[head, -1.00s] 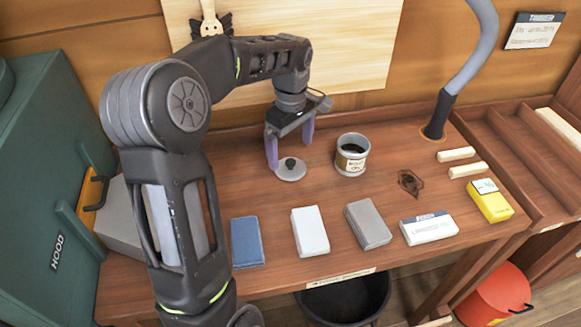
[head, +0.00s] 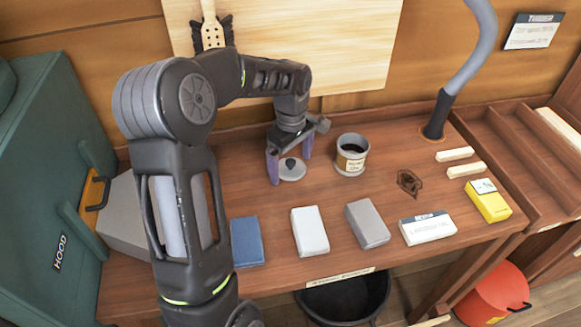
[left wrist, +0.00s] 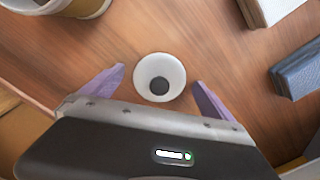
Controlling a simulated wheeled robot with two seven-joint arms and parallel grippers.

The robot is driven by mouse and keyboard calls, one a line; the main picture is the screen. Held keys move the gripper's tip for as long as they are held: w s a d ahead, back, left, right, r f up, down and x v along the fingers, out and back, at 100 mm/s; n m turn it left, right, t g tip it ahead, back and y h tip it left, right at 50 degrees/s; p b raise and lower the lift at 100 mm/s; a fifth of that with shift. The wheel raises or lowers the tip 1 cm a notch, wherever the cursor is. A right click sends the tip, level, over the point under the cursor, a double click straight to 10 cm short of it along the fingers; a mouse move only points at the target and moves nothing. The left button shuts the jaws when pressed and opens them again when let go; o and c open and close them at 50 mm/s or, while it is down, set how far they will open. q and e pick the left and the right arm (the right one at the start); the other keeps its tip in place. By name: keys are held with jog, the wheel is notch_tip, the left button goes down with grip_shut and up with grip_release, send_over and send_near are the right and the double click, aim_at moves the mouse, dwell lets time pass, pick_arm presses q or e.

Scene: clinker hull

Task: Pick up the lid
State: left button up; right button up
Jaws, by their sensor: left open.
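The lid (head: 293,172) is a small round grey disc with a dark knob, lying flat on the wooden bench left of the labelled tin. In the left wrist view the lid (left wrist: 160,77) shows pale with its dark knob towards the gripper. My left gripper (head: 289,168) is open, pointing down, with its purple fingers on either side of the lid in the head view. In the left wrist view its fingertips (left wrist: 159,76) flank the lid with gaps on both sides. My right gripper is not in view.
The open tin (head: 351,155) stands just right of the lid. Several blocks, including a white one (head: 310,231) and a grey one (head: 367,223), lie along the bench front. A green hood box (head: 50,170) stands at left. A grey hose (head: 465,75) rises at right.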

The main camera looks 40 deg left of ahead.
aim_at(291, 162)
pick_arm(q)
jog(key=shift+c, duration=0.5)
jog(key=c, duration=1.4)
jog(key=shift+o, duration=0.2)
notch_tip(291, 162, up, 10)
jog(key=shift+b, duration=0.35)
